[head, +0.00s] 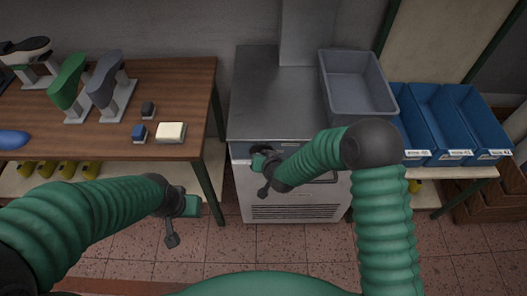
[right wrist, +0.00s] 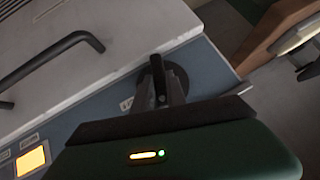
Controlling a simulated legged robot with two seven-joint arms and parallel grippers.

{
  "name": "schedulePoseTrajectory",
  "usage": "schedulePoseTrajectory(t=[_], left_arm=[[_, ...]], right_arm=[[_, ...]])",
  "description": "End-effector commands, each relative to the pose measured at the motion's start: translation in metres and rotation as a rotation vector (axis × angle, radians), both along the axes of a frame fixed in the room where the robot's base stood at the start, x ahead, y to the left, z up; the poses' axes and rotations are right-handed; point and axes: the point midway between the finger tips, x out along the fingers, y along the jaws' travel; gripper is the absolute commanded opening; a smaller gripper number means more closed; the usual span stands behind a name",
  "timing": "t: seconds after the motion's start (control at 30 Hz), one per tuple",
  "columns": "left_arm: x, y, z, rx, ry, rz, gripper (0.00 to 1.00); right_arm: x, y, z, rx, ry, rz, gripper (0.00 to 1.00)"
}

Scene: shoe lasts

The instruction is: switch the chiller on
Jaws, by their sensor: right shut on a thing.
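The chiller (head: 300,200) is a steel-topped cabinet with a pale front, in the middle of the head view. My right gripper (head: 259,160) is at the upper left of its front. In the right wrist view, my right gripper (right wrist: 168,98) is shut on a dark round knob (right wrist: 178,76) with a raised bar. The knob sits on a blue-grey panel strip (right wrist: 110,108); the fingers hide part of it. An orange lit display (right wrist: 32,160) is on the same strip. My left gripper (head: 190,206) hangs in front of the wooden table, apart from things; its jaws are unclear.
A dark door handle (right wrist: 55,65) is near the knob. A grey bin (head: 357,85) stands on the chiller top. The wooden table (head: 185,85) at left holds shoe lasts on stands (head: 108,85) and small blocks. Blue bins (head: 440,125) stand at right. The tiled floor in front is open.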

Motion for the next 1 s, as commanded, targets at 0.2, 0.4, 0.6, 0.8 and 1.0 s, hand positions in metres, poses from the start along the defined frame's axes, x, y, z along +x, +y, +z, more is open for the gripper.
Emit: schedulePoseTrajectory(t=[0.2,0.4,0.6,0.8,1.0], left_arm=[[0.0,0.0,0.032,0.0,0.0,0.0,0.36],[0.0,0.0,0.048,0.0,0.0,0.0,0.36],[0.0,0.0,0.055,0.0,0.0,0.0,0.36],[0.0,0.0,0.055,0.0,0.0,0.0,0.36],[0.0,0.0,0.055,0.0,0.0,0.0,0.36]], right_arm=[[-0.004,0.005,0.002,-0.164,0.011,0.007,0.0],[-0.004,0.004,-0.001,-0.264,0.013,0.006,0.0],[-0.005,0.004,-0.005,-0.314,0.016,0.005,0.0],[-0.006,0.004,-0.007,-0.328,0.018,0.005,0.0],[-0.006,0.004,-0.008,-0.328,0.02,0.006,0.0]])
